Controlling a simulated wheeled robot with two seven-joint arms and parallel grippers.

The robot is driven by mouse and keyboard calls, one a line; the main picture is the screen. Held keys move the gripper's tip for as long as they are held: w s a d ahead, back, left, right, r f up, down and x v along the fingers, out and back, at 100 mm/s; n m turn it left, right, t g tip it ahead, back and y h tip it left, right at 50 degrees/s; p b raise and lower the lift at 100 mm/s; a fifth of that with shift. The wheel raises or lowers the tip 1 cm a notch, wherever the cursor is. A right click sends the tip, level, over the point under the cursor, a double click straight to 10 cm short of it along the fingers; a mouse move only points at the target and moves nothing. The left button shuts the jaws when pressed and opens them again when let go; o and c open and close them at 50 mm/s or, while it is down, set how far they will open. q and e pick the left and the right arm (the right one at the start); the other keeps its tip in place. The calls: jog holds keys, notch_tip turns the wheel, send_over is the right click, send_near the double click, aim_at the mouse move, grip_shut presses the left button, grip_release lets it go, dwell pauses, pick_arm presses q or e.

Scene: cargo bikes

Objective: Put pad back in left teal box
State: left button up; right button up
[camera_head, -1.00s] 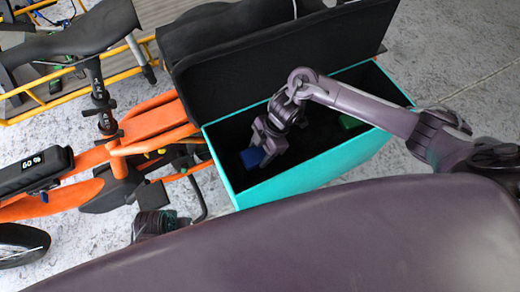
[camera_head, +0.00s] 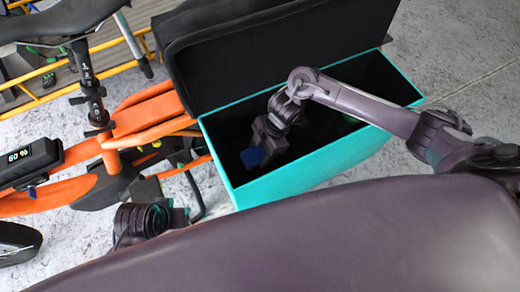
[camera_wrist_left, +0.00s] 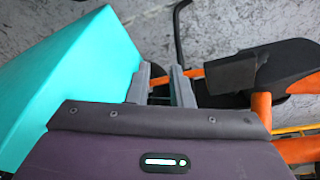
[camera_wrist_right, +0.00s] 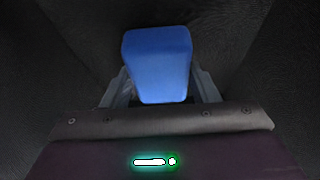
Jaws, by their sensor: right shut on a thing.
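The teal box (camera_head: 310,172) stands open at the centre of the head view, with a dark interior. My right gripper (camera_head: 258,150) reaches down inside it, near its left end. It is shut on a blue pad (camera_head: 252,158), which also fills the space between the fingers in the right wrist view (camera_wrist_right: 158,62). Dark walls surround the pad there; whether it touches the floor of the box I cannot tell. My left gripper (camera_wrist_left: 162,85) is open and empty outside the box, beside its teal wall (camera_wrist_left: 75,85) and the bike frame.
The black lid (camera_head: 275,55) stands raised behind the box. An orange cargo bike (camera_head: 150,115) with a display (camera_head: 22,158) is at left. A yellow rack (camera_head: 70,90) stands behind it. A small green thing (camera_head: 350,119) lies inside the box. Grey floor is clear at right.

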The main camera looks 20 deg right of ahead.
jog(key=o, duration=0.9)
jog(key=shift+o, duration=0.2)
pick_arm(q)
jog(key=shift+s+a+r+n+g+y+p, duration=0.15)
jog(key=shift+s+a+r+g+p, duration=0.1)
jog(key=shift+a+p, duration=0.15)
jog(key=shift+s+a+r+n+g+y+p, duration=0.1)
jog(key=shift+s+a+g+p, duration=0.15)
jog(key=shift+a, duration=0.2)
jog(key=shift+s+a+r+n+g+y+p, duration=0.1)
jog(key=shift+a+r+g+y+p, duration=0.1)
jog(key=shift+a+p, duration=0.2)
pick_arm(e)
jog(key=shift+v, duration=3.9)
